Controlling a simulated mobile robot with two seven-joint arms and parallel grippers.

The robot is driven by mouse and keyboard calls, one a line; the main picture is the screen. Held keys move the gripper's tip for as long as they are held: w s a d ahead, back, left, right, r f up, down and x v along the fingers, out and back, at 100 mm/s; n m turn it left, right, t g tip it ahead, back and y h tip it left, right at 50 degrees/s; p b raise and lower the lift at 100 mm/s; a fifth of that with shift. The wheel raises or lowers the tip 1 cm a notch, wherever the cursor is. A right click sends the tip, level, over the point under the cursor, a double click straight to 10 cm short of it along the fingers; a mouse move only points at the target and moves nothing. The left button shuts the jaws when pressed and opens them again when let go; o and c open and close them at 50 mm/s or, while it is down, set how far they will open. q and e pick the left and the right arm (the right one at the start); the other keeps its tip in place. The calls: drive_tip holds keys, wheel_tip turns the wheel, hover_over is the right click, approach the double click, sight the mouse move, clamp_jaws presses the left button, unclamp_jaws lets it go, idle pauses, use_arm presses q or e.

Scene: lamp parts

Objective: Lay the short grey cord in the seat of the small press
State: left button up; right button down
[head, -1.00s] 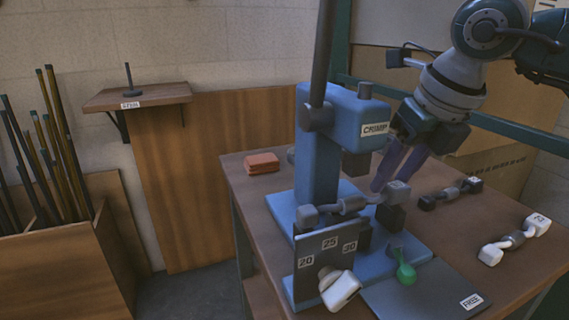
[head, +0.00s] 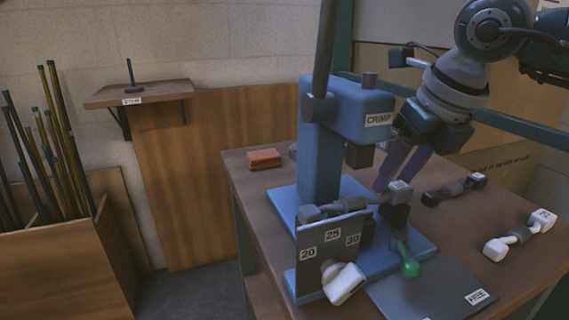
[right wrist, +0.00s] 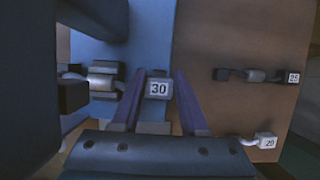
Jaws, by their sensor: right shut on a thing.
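The short grey cord (head: 352,204) runs across the front of the blue small press (head: 320,160), low above its base, with a thicker sleeve mid-way and a block at each end. Its right end block, labelled 30, shows between my fingers in the right wrist view (right wrist: 158,88). My right gripper (head: 388,184) is shut on that end block. The sleeve (right wrist: 102,82) lies near dark blocks in the right wrist view. The seat below the CRIMP head is partly hidden; I cannot tell whether the cord rests in it. My left gripper is out of view.
A plate marked 20, 25, 30 (head: 329,262) stands in front, with a white piece (head: 343,284) and a green-ended piece (head: 409,267) nearby. A black cord (head: 454,190) and a white cord (head: 520,235) lie right. The FREE mat (head: 425,298) is bare; red blocks (head: 264,158) sit behind.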

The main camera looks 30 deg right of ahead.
drive_tip(key=shift+c, duration=1.7)
unclamp_jaws()
drive_tip(key=v, duration=1)
drive_tip(key=shift+p, duration=0.4)
